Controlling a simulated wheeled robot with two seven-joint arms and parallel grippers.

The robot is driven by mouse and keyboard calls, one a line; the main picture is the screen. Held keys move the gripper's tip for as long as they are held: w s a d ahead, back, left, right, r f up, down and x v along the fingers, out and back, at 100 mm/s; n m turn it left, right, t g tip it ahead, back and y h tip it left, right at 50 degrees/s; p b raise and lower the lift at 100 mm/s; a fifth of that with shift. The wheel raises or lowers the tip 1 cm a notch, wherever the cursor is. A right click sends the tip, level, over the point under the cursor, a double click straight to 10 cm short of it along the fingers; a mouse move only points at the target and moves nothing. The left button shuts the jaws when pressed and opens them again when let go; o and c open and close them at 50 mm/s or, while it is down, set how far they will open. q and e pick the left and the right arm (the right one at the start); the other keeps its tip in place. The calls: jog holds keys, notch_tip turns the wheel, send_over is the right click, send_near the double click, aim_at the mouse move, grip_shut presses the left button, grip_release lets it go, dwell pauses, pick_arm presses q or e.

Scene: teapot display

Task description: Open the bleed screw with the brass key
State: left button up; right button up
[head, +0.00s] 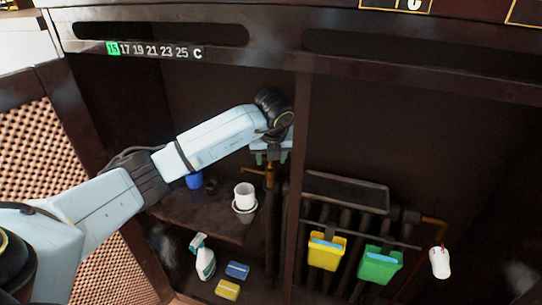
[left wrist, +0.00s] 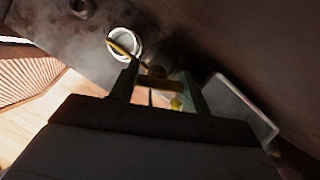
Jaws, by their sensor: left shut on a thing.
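My left gripper (head: 270,158) is at the left end of the radiator, near the dark upright post. It is shut on a small brass piece, which I take to be the brass key (head: 270,174). In the left wrist view the brass piece (left wrist: 156,72) shows between the two fingertips (left wrist: 160,88). A thin brass bar reaches left from just below the gripper in the head view. I cannot make out the bleed screw, and whether the key sits on it cannot be told. My right gripper is not in view.
The dark radiator (head: 345,192) carries a yellow container (head: 326,252) and a green container (head: 380,265). A white valve knob (head: 440,263) is at its right. A white cup (head: 244,194) and a blue cup (head: 194,181) stand on the shelf left. Below are a spray bottle (head: 204,262) and sponges (head: 228,290).

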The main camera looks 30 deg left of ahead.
pick_arm(q)
jog(key=n+g+y+p, duration=0.1)
jog(key=n, duration=0.2)
jog(key=shift+n, duration=0.4)
jog(key=shift+n+g+p, duration=0.3)
jog(key=shift+n, duration=0.3)
